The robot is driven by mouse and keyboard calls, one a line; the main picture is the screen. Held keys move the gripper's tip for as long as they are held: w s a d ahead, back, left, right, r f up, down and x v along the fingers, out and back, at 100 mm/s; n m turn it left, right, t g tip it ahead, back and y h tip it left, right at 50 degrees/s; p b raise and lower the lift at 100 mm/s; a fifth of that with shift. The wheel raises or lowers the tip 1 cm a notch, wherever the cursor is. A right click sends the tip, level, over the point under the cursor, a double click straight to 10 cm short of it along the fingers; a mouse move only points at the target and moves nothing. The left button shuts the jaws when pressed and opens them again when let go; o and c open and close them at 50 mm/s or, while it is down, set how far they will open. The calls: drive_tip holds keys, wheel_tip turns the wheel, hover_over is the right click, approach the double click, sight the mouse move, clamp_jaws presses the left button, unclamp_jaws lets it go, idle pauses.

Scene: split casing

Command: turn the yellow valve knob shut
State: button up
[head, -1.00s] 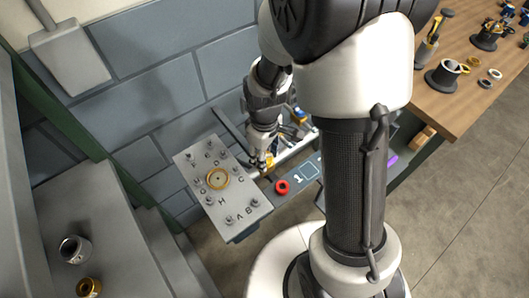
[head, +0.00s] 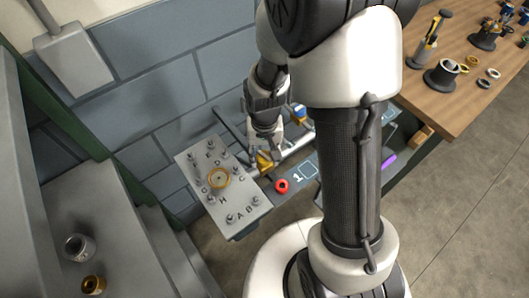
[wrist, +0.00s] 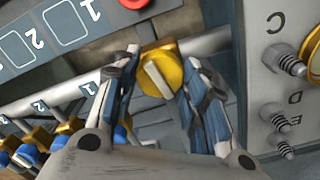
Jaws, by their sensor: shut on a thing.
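The yellow valve knob (wrist: 164,70) sits on a grey pipe (wrist: 205,42) in the wrist view, with a pale bar slanting across its face. My gripper (wrist: 161,70) has one blue-and-grey finger on each side of it and is shut on it. In the head view the knob (head: 265,163) shows just below my gripper (head: 264,153), beside the right edge of the grey bolted plate. My fingers hide part of the knob's sides.
The grey plate (head: 237,200) with upright bolts, letters and a brass ring (head: 219,178) stands close to my gripper. A red knob (head: 282,186) is nearby on the numbered panel. Several smaller blue-and-yellow valves (wrist: 35,140) line up at lower left in the wrist view.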

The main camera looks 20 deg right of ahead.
sight(264, 155)
drive_tip(key=shift+m, duration=1.1)
drive_tip(key=o, duration=1.1)
drive_tip(key=shift+r, duration=0.1)
wheel_tip(264, 155, up, 12)
drive_tip(key=shift+f, duration=0.1)
drive_tip(key=s+r+n+t, duration=0.1)
drive_tip(key=s+r, duration=0.3)
drive_tip(key=s, duration=0.1)
drive_tip(key=s+r+n+t, duration=0.2)
drive_tip(key=s+r, duration=0.2)
drive_tip(key=s, duration=0.1)
drive_tip(key=s+r+n+t, duration=0.1)
drive_tip(key=s+r+n, duration=0.1)
drive_tip(key=s+r, duration=0.3)
drive_tip(key=shift+r+t, duration=0.1)
drive_tip(key=shift+t, duration=0.2)
